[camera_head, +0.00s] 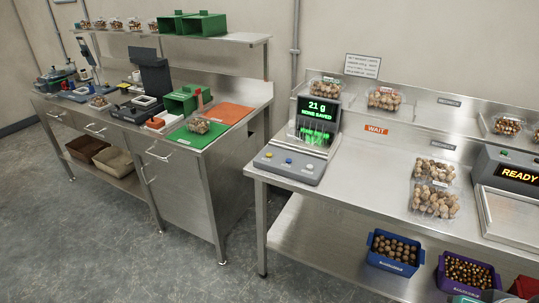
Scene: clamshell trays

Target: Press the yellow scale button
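The scale (288,172) stands at the near left corner of the right steel bench. Its grey front panel has a yellow button (269,154) at the left, a blue button (289,161) in the middle and a pale button (308,168) at the right. Its dark screen (318,108) shows "21 g" and "NONE SAVED" in green, with more green text below that is hard to read. Nothing covers the yellow button. My gripper is not in view.
Clear clamshell trays of nuts (434,202) lie on the right bench, with a "READY" machine (513,174) beyond. Blue (394,264) and purple bins of nuts are on the shelf below. A floor gap separates the left bench (218,150), which holds green and orange mats.

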